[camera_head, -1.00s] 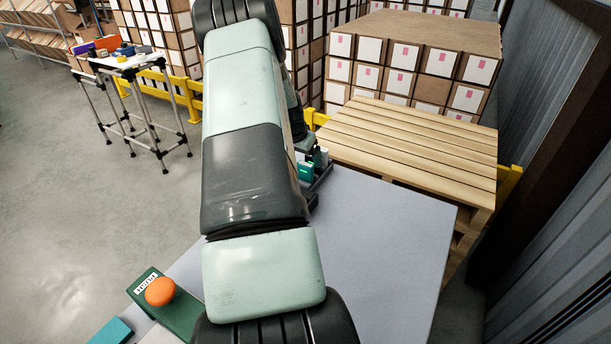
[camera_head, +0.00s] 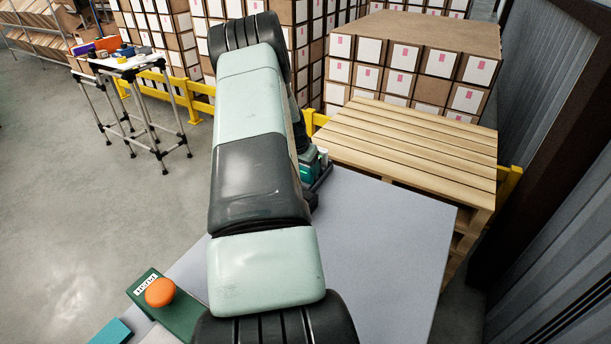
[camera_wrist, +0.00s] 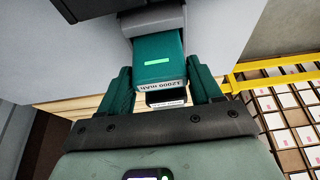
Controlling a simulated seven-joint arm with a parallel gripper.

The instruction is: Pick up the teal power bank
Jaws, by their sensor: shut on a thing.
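The teal power bank (camera_wrist: 158,60) is in the wrist view, with a light green bar and a white "12000 mAh" label on its end. Its far end meets a grey holder (camera_wrist: 155,18); I cannot tell how much is inside. My gripper (camera_wrist: 160,80) has one finger on each side of the power bank and is shut on it. In the head view the power bank (camera_head: 307,174) shows small beside the dark tray (camera_head: 322,184) at the table's far edge, partly hidden by my arm.
A black item with a white label (camera_wrist: 166,98) shows just past the power bank's labelled end. The grey table (camera_head: 380,240) is clear on the right. A green box with an orange button (camera_head: 160,293) stands at the front left. A wooden pallet (camera_head: 410,145) lies behind the table.

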